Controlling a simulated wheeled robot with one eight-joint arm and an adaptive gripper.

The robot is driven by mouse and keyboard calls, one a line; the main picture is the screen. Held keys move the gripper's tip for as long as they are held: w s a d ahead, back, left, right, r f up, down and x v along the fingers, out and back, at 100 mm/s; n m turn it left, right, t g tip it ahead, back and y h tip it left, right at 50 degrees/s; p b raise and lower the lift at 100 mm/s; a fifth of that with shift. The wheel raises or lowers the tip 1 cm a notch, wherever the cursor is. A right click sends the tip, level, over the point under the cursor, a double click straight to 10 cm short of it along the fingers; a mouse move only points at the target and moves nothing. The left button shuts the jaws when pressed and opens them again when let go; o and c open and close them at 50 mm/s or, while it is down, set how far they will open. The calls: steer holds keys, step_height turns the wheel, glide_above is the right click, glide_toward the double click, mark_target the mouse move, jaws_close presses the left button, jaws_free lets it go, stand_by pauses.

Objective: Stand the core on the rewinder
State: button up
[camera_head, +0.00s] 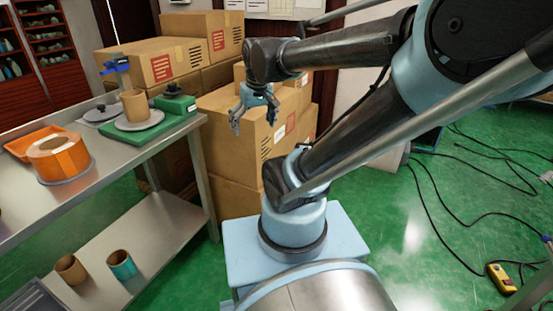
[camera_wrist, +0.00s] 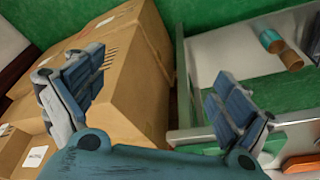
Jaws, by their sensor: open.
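A brown cardboard core (camera_head: 134,105) stands upright on the grey disc (camera_head: 149,120) of a green-based device (camera_head: 161,137), which looks like the rewinder, on the bench at the left. Another brown core (camera_head: 71,269) and a teal core (camera_head: 121,265) are on the lower shelf; both show in the wrist view, teal (camera_wrist: 271,41) and brown (camera_wrist: 291,61). My gripper (camera_head: 254,114) is open and empty, in the air in front of the cardboard boxes, right of the bench and apart from every core. In the wrist view its fingers (camera_wrist: 155,100) are spread wide.
Stacked cardboard boxes (camera_head: 230,150) stand close behind my gripper. An orange roll (camera_head: 60,158) and an orange tray (camera_head: 34,141) sit on the steel bench (camera_head: 20,205). Cables (camera_head: 447,220) and a yellow device (camera_head: 501,278) lie on the green floor at the right.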

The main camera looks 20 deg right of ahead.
steer(key=s+d+f+m, duration=0.2)
steer(key=s+d+f, duration=0.3)
steer(key=s+f, duration=0.3)
steer(key=shift+s+d+m+g+h, duration=0.3)
steer(key=shift+s+d+g+h, duration=0.1)
steer(key=shift+s, duration=0.3)
steer(key=shift+w+f, duration=0.1)
steer(key=shift+f, duration=0.05)
steer(key=shift+w+f, duration=0.15)
steer(key=shift+w, duration=0.2)
